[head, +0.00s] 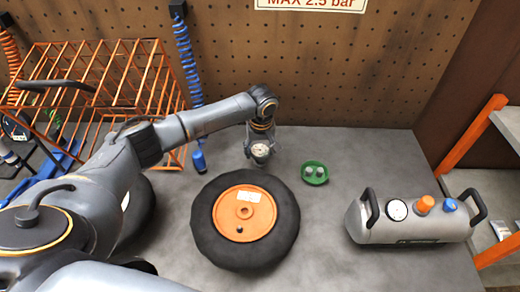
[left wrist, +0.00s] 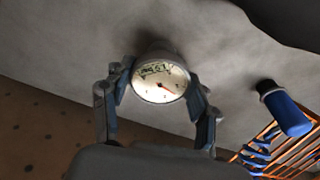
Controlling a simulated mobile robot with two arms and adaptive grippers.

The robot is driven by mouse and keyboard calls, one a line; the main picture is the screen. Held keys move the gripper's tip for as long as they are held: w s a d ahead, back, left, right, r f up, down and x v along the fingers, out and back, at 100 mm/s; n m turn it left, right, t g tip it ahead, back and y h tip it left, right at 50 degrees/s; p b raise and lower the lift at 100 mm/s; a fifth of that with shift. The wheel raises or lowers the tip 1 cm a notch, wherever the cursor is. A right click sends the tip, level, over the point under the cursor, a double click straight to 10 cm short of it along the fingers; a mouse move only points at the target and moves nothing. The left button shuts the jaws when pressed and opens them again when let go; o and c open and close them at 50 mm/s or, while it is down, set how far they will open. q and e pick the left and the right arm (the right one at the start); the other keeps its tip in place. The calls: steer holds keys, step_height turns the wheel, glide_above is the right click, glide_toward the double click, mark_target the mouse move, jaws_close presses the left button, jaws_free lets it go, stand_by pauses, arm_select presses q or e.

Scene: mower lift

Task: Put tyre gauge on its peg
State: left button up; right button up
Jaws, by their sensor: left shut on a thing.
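The tyre gauge (head: 260,150) has a round pale dial with a grey rim. My left gripper (head: 259,143) is shut on it, just in front of the pegboard's foot and behind the wheel. In the left wrist view the gauge (left wrist: 160,80) sits between the two fingers, its dial facing the camera with a red needle. Whether the gauge touches the bench is hard to tell. The brown pegboard (head: 330,70) stands behind the bench. I cannot make out the gauge's peg on it. My right gripper is not in view.
A black tyre with an orange hub (head: 245,215) lies in front of the gauge. A green dish (head: 315,173) is to its right. A grey air tank (head: 415,225) stands farther right. A blue coiled hose (head: 188,60) and an orange wire rack (head: 110,80) are left.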

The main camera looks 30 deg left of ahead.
mark_target(260, 150)
arm_select(q)
steer(key=shift+f, duration=0.4)
steer(key=o, duration=1.1)
steer(key=shift+c, duration=0.2)
steer(key=shift+r, duration=0.1)
steer(key=r+p, duration=0.1)
steer(key=p, duration=0.1)
steer(key=r+p, duration=0.3)
steer(key=p, duration=0.1)
steer(key=shift+s+d+r, duration=0.2)
steer(key=shift+s+r, duration=0.05)
steer(key=shift+r, duration=0.15)
steer(key=r+p, duration=0.4)
steer(key=p, duration=0.1)
steer(key=r+p, duration=0.2)
steer(key=shift+s+d, duration=0.2)
steer(key=shift+s, duration=0.1)
steer(key=shift+s+f, duration=0.1)
